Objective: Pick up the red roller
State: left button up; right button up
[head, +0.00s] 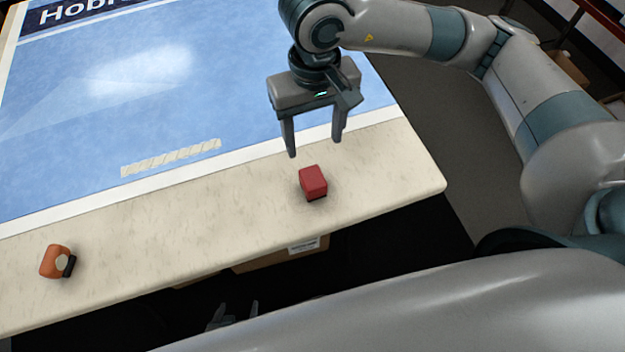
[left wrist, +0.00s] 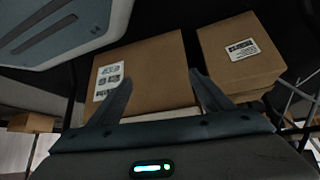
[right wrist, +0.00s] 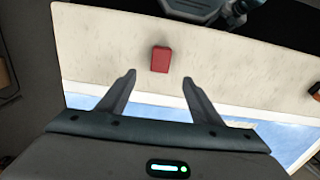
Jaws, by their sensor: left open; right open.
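The red roller (head: 313,182) is a small red block with a dark lower edge, on the pale table border near the right corner. It also shows in the right wrist view (right wrist: 160,60), beyond and between the fingertips. My right gripper (head: 316,147) is open and empty above the table, its fingers pointing down a little behind the roller and not touching it. It also shows in the right wrist view (right wrist: 160,80). My left gripper (head: 233,308) is low at the bottom of the head view, below the table edge. In the left wrist view (left wrist: 155,82) it is open and empty.
An orange roller-like object (head: 55,261) with a dark end lies on the table's left part. A blue printed sheet (head: 130,90) with a pale strip (head: 171,158) covers most of the table. Cardboard boxes (left wrist: 160,70) sit below the table. The border between the two small objects is clear.

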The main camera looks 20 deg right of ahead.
jog(key=p, duration=0.1)
send_near(313, 178)
notch_tip(313, 178, down, 5)
jog(key=shift+d+p, duration=0.15)
jog(key=shift+p, duration=0.6)
pick_arm(q)
jog(key=s+a+f+g, duration=0.2)
jog(key=s, duration=0.5)
jog(key=shift+a+f+y, duration=0.3)
jog(key=shift+f, duration=0.05)
pick_arm(e)
jog(key=shift+w+f, duration=0.1)
jog(key=shift+f, duration=0.6)
pick_arm(q)
jog(key=shift+r, duration=0.15)
pick_arm(e)
jog(key=shift+f, duration=0.1)
notch_tip(313, 178, down, 4)
jog(key=shift+p, duration=1.25)
pick_arm(q)
jog(key=s+a+f+g, duration=0.2)
jog(key=s+a, duration=0.1)
jog(key=s, duration=0.5)
jog(key=shift+a+y, duration=0.2)
jog(key=shift+y, duration=0.2)
pick_arm(e)
jog(key=shift+f, duration=0.5)
jog(key=shift+c, duration=0.3)
